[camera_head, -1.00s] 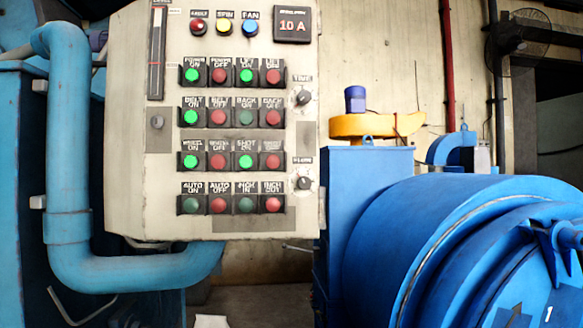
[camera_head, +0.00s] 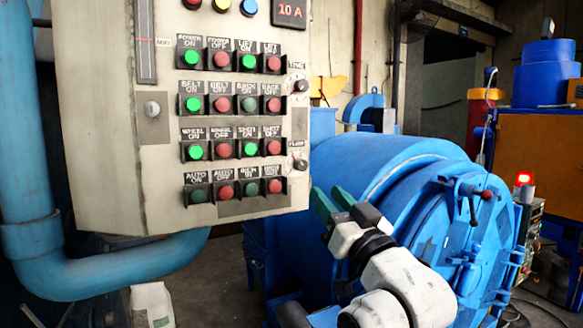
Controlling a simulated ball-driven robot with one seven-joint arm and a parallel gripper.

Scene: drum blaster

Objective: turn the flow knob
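The flow knob (camera_head: 300,164) is the lower of two small dark knobs near the right edge of the control panel's face (camera_head: 245,205). A small label, hard to read, sits above it. My gripper (camera_head: 328,190) has dark green fingers and comes in from the lower right. Its fingertips point up and left, below and to the right of the flow knob. The two fingers stand apart with nothing between them, and they do not appear to touch the knob or panel.
The time knob (camera_head: 301,85) sits higher on the same edge. Rows of lit green and red buttons (camera_head: 221,105) fill the panel's middle. A large blue drum (camera_head: 400,180) stands behind my arm, and a thick blue pipe (camera_head: 30,180) runs left of and under the panel.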

